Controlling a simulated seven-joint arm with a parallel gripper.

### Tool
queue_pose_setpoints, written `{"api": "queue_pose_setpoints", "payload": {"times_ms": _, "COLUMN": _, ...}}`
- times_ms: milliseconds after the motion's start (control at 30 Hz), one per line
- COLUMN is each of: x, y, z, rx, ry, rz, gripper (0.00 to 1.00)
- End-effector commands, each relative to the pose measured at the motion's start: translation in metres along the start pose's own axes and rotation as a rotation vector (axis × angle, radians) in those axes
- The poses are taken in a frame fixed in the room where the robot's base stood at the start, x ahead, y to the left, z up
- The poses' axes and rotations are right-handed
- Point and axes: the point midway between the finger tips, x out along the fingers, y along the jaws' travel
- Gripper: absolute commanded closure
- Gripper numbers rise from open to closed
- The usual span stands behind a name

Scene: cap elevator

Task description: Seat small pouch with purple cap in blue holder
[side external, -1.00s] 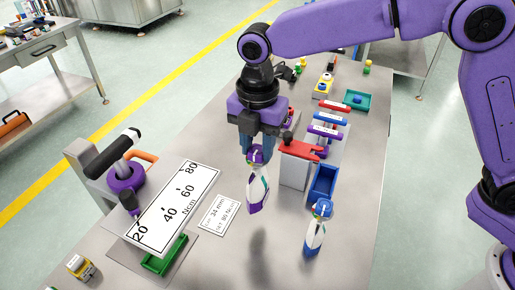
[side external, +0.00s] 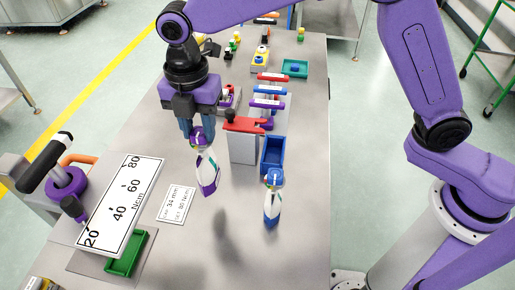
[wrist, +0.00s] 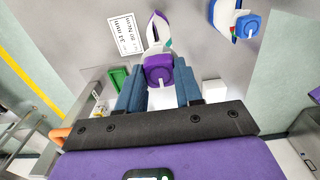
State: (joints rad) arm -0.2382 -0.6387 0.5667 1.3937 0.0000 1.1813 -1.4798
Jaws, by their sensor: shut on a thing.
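The small white pouch with the purple cap (side external: 207,172) hangs from my gripper (side external: 198,130), above the table with its shadow below. My gripper is shut on the purple cap, which sits between the blue fingers in the wrist view (wrist: 159,71). The pouch hangs slightly tilted. The blue holder (side external: 273,150) is an open box on the table, to the right of the held pouch and apart from it. Its inside is only partly visible.
A blue-capped pouch (side external: 272,202) stands in front of the blue holder. A red clamp-like part (side external: 245,124) on a pale block is close beside my gripper. A green tray (side external: 125,253) and a torque scale panel (side external: 122,205) lie left. Table between is mostly clear.

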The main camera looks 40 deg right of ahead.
Motion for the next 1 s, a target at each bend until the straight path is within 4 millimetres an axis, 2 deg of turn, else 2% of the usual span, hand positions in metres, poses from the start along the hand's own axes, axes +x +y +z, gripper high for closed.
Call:
{"api": "queue_pose_setpoints", "payload": {"times_ms": 233, "x": -0.001, "y": 0.000, "z": 0.000, "rx": 0.000, "ry": 0.000, "rz": 0.002, "gripper": 1.00}}
{"api": "queue_pose_setpoints", "payload": {"times_ms": 333, "x": -0.009, "y": 0.001, "z": 0.000, "rx": 0.000, "ry": 0.000, "rz": 0.003, "gripper": 1.00}}
{"api": "queue_pose_setpoints", "payload": {"times_ms": 600, "x": -0.059, "y": 0.001, "z": 0.000, "rx": 0.000, "ry": 0.001, "rz": 0.007, "gripper": 1.00}}
{"api": "queue_pose_setpoints", "payload": {"times_ms": 767, "x": -0.083, "y": 0.001, "z": 0.000, "rx": 0.000, "ry": 0.000, "rz": 0.005, "gripper": 1.00}}
{"api": "queue_pose_setpoints", "payload": {"times_ms": 1000, "x": -0.084, "y": -0.019, "z": 0.039, "rx": 0.007, "ry": 0.000, "rz": 0.001, "gripper": 1.00}}
